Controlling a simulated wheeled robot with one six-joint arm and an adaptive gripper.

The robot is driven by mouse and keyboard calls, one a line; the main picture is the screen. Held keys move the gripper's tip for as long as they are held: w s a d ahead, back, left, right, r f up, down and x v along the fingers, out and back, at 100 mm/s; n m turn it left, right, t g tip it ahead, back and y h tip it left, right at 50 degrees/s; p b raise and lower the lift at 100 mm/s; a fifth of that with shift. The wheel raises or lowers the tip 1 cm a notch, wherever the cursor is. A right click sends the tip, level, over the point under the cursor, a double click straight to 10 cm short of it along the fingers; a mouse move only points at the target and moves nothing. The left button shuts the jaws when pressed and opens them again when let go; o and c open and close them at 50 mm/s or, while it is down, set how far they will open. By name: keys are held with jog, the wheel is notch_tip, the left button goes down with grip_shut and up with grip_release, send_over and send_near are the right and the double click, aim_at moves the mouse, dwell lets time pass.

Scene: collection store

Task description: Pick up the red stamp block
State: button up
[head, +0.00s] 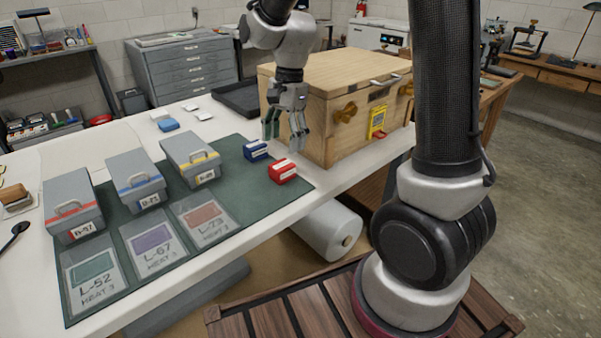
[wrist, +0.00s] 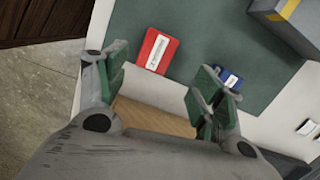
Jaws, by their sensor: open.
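The red stamp block (head: 283,171) with a white label lies on the dark green mat (head: 235,205), near its right end. It also shows in the wrist view (wrist: 157,50), beyond and between my fingertips. My gripper (head: 285,133) is open and empty, with green finger pads, above the table by the wooden chest. In the wrist view my gripper (wrist: 160,88) has its fingers apart, and nothing is between them. A blue stamp block (head: 256,150) sits just behind and left of the red one; in the wrist view it is partly beside the right finger (wrist: 231,79).
A wooden chest (head: 325,120) stands right behind the blocks. Grey boxes with red, blue and yellow bands (head: 73,200) (head: 136,180) (head: 190,158) stand on the mat to the left. Labelled cards (head: 90,275) lie in front of them.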

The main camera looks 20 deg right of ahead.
aim_at(282, 164)
jog(key=shift+f+m, duration=0.2)
jog(key=shift+m, duration=0.6)
jog(key=f, duration=0.5)
jog(key=s+a+f, duration=0.1)
jog(key=f, duration=0.1)
jog(key=shift+s+a+f, duration=0.1)
jog(key=shift+f, duration=0.1)
jog(key=shift+c, duration=0.2)
jog(key=c, duration=1.1)
